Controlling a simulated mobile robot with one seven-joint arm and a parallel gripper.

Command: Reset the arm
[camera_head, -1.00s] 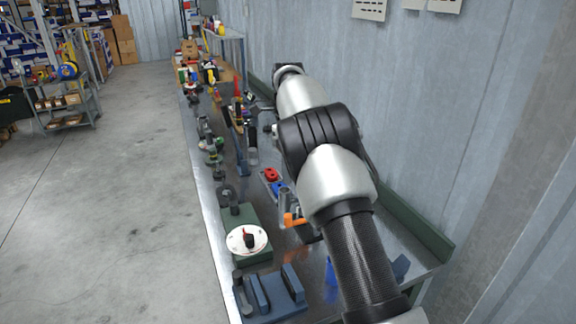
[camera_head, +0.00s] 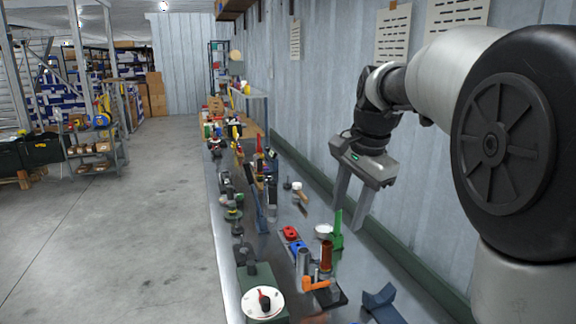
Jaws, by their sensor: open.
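My gripper (camera_head: 351,218) hangs above the right side of the long workbench, its two fingers pointing down and spread apart. Nothing is between the fingers. My arm reaches in from the right edge of the view and bends down at the wrist, close to the wall. The gripper is above and slightly right of a green tool (camera_head: 337,238) on the bench; they look apart, but the exact gap cannot be told.
The metal workbench (camera_head: 226,262) runs along the wall (camera_head: 330,110) and is crowded with tools. The floor (camera_head: 140,220) to the left is clear.

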